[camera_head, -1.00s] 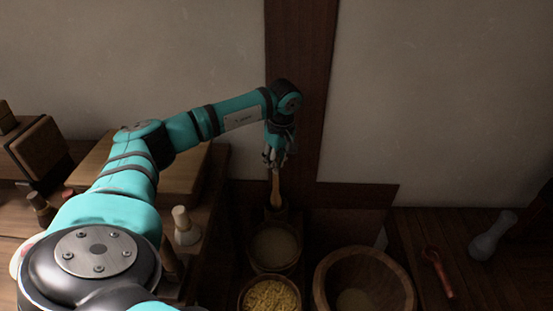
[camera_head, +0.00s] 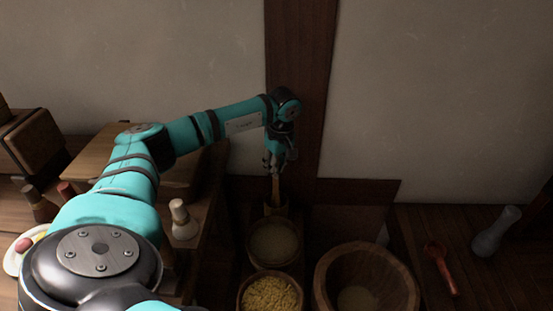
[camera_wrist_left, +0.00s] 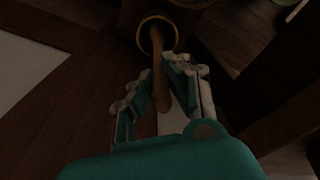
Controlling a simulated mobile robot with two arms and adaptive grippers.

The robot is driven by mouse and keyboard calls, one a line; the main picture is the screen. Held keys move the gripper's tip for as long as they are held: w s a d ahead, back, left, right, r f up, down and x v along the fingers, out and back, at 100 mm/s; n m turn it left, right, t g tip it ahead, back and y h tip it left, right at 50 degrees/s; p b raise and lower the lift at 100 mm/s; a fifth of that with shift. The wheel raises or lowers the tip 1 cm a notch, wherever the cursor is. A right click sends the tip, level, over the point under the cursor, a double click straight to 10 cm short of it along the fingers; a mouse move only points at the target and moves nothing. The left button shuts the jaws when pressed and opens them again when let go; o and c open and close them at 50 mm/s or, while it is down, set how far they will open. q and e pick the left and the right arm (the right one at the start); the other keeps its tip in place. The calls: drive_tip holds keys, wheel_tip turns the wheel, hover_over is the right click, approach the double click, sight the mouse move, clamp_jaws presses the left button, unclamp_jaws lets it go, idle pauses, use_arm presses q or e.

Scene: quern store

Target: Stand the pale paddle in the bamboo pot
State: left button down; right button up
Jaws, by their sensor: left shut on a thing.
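The pale paddle (camera_head: 275,188) is a slim wooden piece, upright below my left gripper (camera_head: 275,165), which is shut on it. The bamboo pot (camera_head: 277,210) stands directly beneath, dark and narrow, behind a bowl. In the left wrist view the round rim of the bamboo pot (camera_wrist_left: 143,32) shows, and the paddle (camera_wrist_left: 158,65) runs from between the fingers of my left gripper (camera_wrist_left: 160,80) into its mouth. The paddle's far end is hidden inside the dark pot, so its depth cannot be told. My right gripper is out of view.
A bowl of pale contents (camera_head: 274,243) sits just in front of the pot, with a bowl of yellow pieces (camera_head: 270,294) nearer. A large wooden bowl (camera_head: 324,275) stands to the right. A red spoon (camera_head: 441,268) and a grey pestle-like piece (camera_head: 495,232) lie farther right. The wall is close behind.

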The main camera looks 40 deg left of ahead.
use_arm(q)
drive_tip(key=c, duration=1.2)
unclamp_jaws()
drive_tip(key=shift+c, duration=0.2)
drive_tip(key=shift+r, duration=0.1)
wheel_tip(320, 180, up, 12)
drive_tip(key=d, duration=0.1)
drive_tip(key=shift+d, duration=0.2)
